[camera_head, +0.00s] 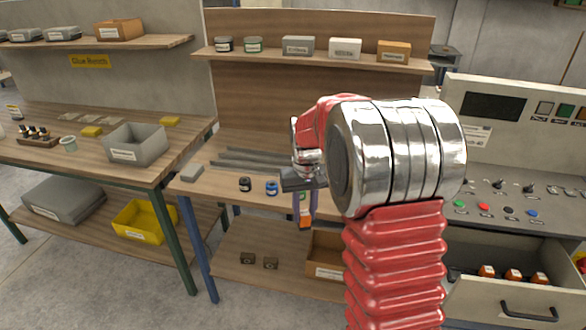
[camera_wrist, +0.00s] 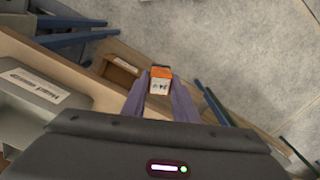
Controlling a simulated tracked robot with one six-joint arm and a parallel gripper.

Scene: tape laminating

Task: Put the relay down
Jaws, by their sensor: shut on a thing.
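My gripper (camera_head: 303,212) points downward in front of the middle workbench's edge, with its purple fingers shut on a relay. The relay (camera_wrist: 160,86) is a small block with an orange top and a pale, marked face, held between the fingertips in the wrist view. Several similar orange-and-white relays (camera_head: 513,276) stand in the open drawer at the lower right.
The middle workbench top (camera_head: 225,192) bears grey rails (camera_head: 250,160), a black jar (camera_head: 245,184) and a blue jar (camera_head: 271,188). A wooden box (camera_head: 326,266) and two small dark blocks are on its lower shelf. The open drawer (camera_head: 510,308) juts out below the control panel.

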